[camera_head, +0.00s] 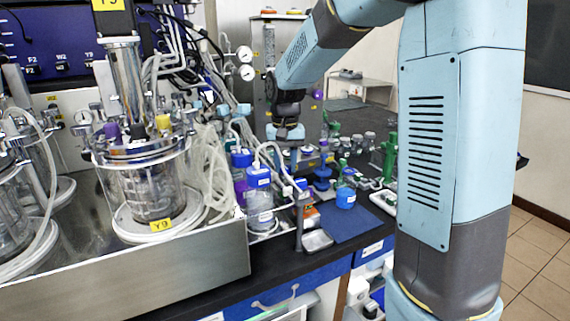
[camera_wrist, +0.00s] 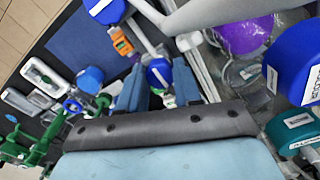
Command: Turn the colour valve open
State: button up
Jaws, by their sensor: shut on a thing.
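My gripper (camera_wrist: 160,88) reaches down over the bench with its two blue fingers on either side of a small blue knob (camera_wrist: 158,72) with a white label. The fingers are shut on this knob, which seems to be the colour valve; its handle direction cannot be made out. In the head view my gripper (camera_head: 290,157) is above the bench, behind the blue-capped bottles, and the knob cannot be told apart there.
A blue-capped bottle (camera_head: 259,193) with a white tube stands just in front. Green stands (camera_head: 388,158) are to the right. A glass bioreactor (camera_head: 145,180) is at left. An orange device (camera_wrist: 121,42) lies close by.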

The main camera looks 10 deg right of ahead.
aim_at(285, 167)
jog(key=shift+w+r, duration=0.1)
jog(key=shift+w, duration=0.05)
jog(key=o, duration=1)
jog(key=shift+o, duration=0.2)
notch_tip(285, 167, up, 14)
jog(key=shift+f, duration=0.25)
